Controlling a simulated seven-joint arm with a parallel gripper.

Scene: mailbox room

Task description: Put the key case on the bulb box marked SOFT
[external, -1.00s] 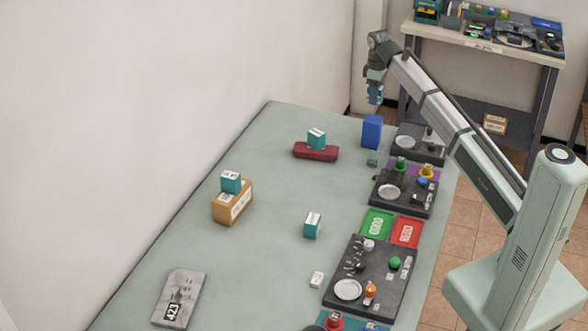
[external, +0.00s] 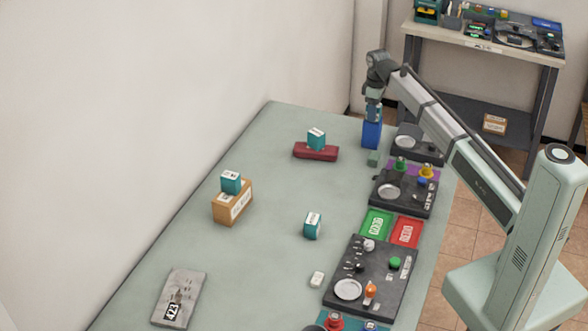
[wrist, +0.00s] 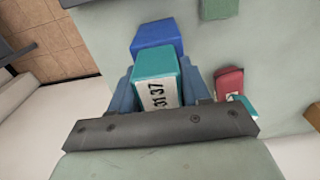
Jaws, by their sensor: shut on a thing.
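My gripper (external: 373,112) is shut on a teal box (wrist: 157,68) with a white label, which looks like "31:37". It is over the blue box (external: 371,134), which also shows beyond the held box in the wrist view (wrist: 153,34). I cannot tell whether the two touch. Another teal box (external: 230,182) sits on an orange-brown box (external: 233,208). One more teal box (external: 312,226) stands alone mid-table. I cannot read SOFT on any label.
A small green block (external: 373,159) stands just in front of the blue box. Dark trays (external: 375,275) with knobs and green (external: 377,222) and red (external: 407,231) panels line the right edge. A grey plate marked 423 (external: 180,298) lies front left.

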